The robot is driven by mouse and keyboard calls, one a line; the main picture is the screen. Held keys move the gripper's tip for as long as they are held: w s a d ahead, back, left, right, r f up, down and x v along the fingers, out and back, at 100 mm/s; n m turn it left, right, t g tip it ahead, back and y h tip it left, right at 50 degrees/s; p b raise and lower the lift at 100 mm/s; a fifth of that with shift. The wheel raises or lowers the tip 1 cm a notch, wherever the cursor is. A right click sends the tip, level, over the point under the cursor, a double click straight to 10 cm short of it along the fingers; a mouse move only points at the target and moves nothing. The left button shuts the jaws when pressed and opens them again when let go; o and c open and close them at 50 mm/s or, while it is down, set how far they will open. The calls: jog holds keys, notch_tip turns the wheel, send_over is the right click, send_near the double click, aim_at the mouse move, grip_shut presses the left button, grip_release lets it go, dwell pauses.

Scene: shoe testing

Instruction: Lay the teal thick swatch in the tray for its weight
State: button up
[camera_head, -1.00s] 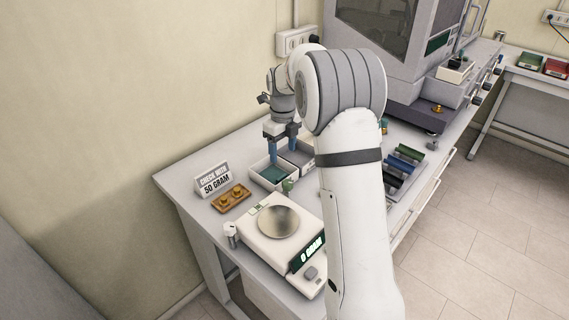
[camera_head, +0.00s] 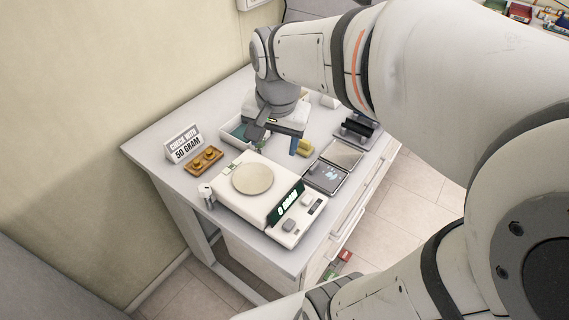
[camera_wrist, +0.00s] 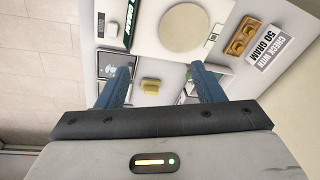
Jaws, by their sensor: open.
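A teal piece (camera_head: 238,131), which looks like the swatch, lies in a white-rimmed tray (camera_head: 228,140) behind the scale; my wrist hides part of both. I cannot judge its thickness. My gripper (camera_head: 276,140) is open and empty, pointing down just right of that tray. In the wrist view its two blue fingers (camera_wrist: 162,85) stand apart. A small yellow block (camera_wrist: 150,85) shows between them, lower down; it also shows right of the fingers in the head view (camera_head: 305,147).
A white scale (camera_head: 238,195) with a round pan (camera_head: 253,179) stands in front, its display reading zero. Brass weights in a wooden holder (camera_head: 203,160) and a "50 gram" sign (camera_head: 184,144) are at left. A dark flat tray (camera_head: 325,176) lies at right near the bench edge.

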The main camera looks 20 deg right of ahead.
jog(key=s+f+n, duration=0.2)
jog(key=s+n, duration=0.5)
jog(key=s, duration=0.1)
jog(key=shift+s+d+f+t, duration=0.2)
jog(key=shift+f+t, duration=0.1)
jog(key=shift+t, duration=0.1)
dwell(0.5)
